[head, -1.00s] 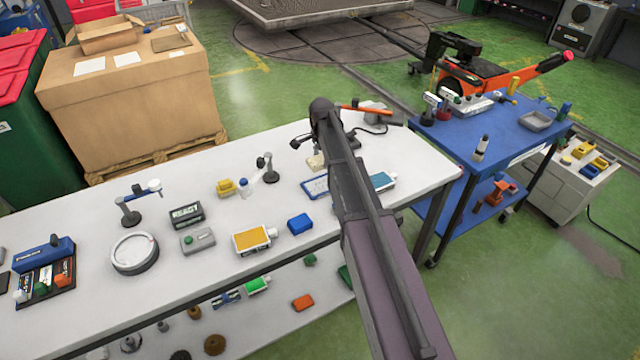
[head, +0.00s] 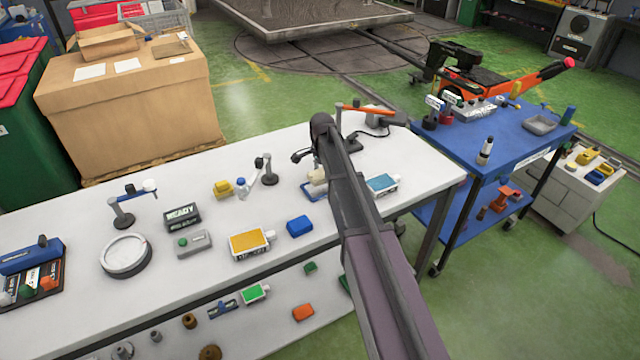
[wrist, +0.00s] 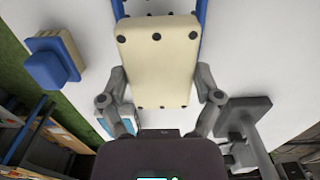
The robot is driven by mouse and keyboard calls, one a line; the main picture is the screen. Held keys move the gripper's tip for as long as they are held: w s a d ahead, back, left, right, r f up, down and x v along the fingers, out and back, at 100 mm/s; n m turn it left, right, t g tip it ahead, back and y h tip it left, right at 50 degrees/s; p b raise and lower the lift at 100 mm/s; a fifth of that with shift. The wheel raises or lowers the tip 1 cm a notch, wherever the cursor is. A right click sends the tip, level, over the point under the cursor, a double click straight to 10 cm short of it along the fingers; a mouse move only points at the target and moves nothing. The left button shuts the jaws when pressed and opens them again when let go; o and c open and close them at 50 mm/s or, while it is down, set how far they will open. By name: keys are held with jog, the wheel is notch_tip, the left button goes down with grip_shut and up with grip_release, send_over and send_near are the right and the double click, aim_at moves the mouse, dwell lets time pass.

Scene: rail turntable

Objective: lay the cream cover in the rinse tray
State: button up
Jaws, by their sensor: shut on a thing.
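The cream cover (wrist: 158,62) is a flat block with dark dots along its edges, between the two fingers of my gripper (wrist: 160,88) in the wrist view. My gripper is shut on it. In the head view the cover (head: 317,175) shows just left of my arm, which hides part of it and the fingers. A blue-edged flat piece (head: 309,191) lies under or just beside the cover; its blue rails (wrist: 202,14) show behind the cover in the wrist view. I cannot tell whether they touch. A shallow grey tray (head: 541,124) on the blue cart may be the rinse tray.
The white bench (head: 200,285) holds a blue block (head: 299,226), a yellow-topped box (head: 249,242), a blue-and-white box (head: 382,184) and a round dish (head: 126,254). The blue cart (head: 492,150) stands right of the bench across a gap and carries a bottle (head: 485,151).

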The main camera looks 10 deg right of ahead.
aim_at(322, 187)
jog(key=shift+f+b, duration=1.9)
jog(key=shift+b, duration=0.05)
jog(key=shift+f, duration=0.15)
jog(key=o, duration=1.1)
notch_tip(322, 187, up, 12)
jog(key=p, duration=1.2)
jog(key=shift+r, duration=0.2)
jog(key=shift+s, duration=0.1)
